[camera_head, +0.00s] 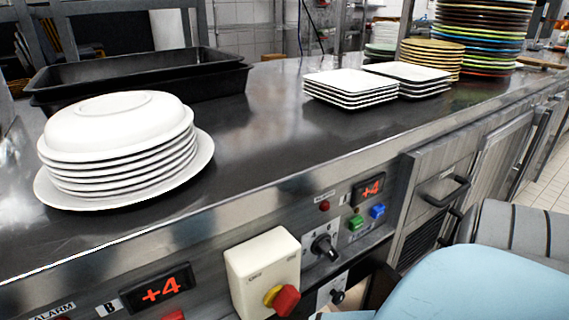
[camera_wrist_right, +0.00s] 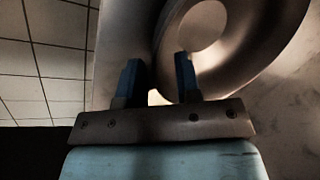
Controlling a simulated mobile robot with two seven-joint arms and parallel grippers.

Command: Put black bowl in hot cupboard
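The right wrist view shows my right gripper (camera_wrist_right: 158,72), its two blue fingers apart with a visible gap between them. A round, dished, dark brownish-grey object (camera_wrist_right: 262,52), possibly the black bowl, fills the upper right there. Its curved edge comes into the gap, and the right finger overlaps it; I cannot tell whether either finger touches it. In the head view, my light-blue right arm is low at the right, and its gripper is hidden. No black bowl shows on the counter. The hot cupboard's front (camera_head: 436,172) with a handle is below the counter. My left gripper is not in view.
On the steel counter (camera_head: 262,140) stand a white plate stack (camera_head: 118,150), black trays (camera_head: 150,80), square white plates (camera_head: 350,88) and coloured plate stacks (camera_head: 484,35). A control box (camera_head: 262,268) with a red knob protrudes from the front. The counter's middle is clear.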

